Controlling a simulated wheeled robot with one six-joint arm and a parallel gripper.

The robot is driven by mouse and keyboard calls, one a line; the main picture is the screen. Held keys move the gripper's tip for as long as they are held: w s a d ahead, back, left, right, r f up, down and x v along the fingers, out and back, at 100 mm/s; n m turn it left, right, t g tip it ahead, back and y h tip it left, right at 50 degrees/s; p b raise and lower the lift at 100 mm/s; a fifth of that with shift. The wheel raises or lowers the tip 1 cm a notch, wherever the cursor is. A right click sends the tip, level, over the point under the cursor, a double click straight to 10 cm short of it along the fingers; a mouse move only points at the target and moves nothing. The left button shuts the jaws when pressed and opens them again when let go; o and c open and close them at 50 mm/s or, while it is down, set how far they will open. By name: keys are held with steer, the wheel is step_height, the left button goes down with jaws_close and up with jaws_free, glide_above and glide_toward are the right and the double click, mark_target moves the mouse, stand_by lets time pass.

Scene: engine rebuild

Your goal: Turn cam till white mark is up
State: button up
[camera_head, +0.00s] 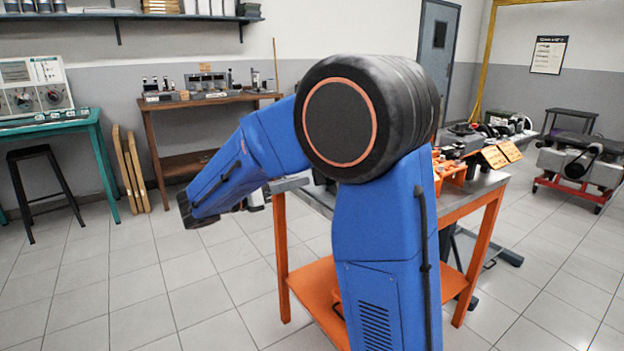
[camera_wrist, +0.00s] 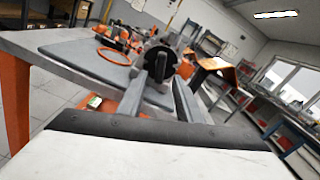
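My gripper (camera_wrist: 158,98) shows in the wrist view as two grey fingers set apart, with nothing held between them. A dark round part (camera_wrist: 160,63), possibly the cam's end wheel, shows beyond the fingertips, close to the line between them. I cannot tell its exact distance, and no white mark can be made out. In the head view my blue arm covers much of the workbench (camera_head: 478,190), and my gripper cannot be made out there. The same bench shows tilted in the wrist view (camera_wrist: 55,72).
A grey mat (camera_wrist: 90,58) with an orange ring (camera_wrist: 110,60) lies on the bench. A stool (camera_head: 45,185) and teal table (camera_head: 95,140) stand left. Floor at front left is clear.

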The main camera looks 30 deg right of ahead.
mark_target(314, 177)
steer(key=shift+w+d, duration=0.1)
steer(key=shift+d, duration=2.85)
jaws_close()
